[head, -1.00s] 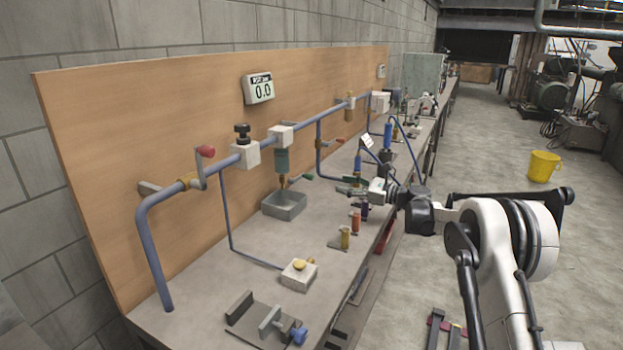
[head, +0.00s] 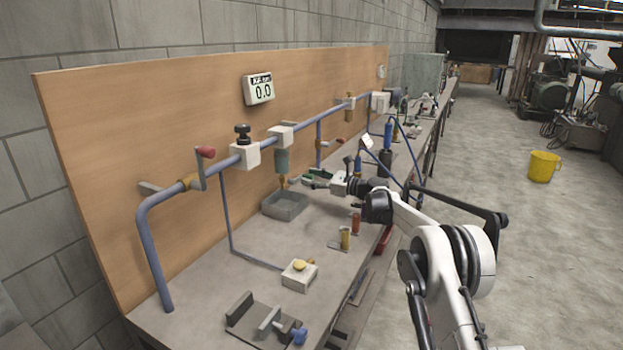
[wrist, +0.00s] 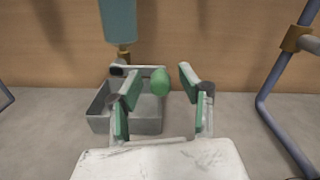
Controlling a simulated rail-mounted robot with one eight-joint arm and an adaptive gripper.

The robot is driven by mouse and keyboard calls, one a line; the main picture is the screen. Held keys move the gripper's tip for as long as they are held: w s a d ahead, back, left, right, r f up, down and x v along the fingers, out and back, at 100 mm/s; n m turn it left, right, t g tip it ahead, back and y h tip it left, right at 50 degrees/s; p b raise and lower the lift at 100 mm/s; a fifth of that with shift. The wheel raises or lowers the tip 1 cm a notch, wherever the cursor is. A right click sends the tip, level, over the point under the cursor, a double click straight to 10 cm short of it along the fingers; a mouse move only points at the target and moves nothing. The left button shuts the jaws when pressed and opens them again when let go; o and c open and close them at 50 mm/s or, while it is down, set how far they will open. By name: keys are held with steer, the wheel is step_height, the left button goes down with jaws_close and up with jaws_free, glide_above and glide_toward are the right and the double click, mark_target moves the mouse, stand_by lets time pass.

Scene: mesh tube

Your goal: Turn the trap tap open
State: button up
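The trap is a teal cylinder (head: 282,161) hanging under the pipe, and its lower end shows in the wrist view (wrist: 118,20). Its brass tap (wrist: 124,50) is below it. The tap's grey lever points right and ends in a green knob (wrist: 160,81). My gripper (wrist: 159,90) is open, with green-padded fingers to the left and right of the knob. The knob appears between or just beyond the fingertips; contact cannot be told. In the head view my gripper (head: 312,178) is just right of the trap, covering most of the lever.
A grey tray (head: 286,207) stands on the bench below the tap. A blue pipe with a brass clamp (wrist: 297,38) rises at the right of the wrist view. The red-handled valve (head: 206,152) is farther left. Small coloured parts (head: 345,238) stand near the bench edge.

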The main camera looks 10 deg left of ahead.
jaws_close()
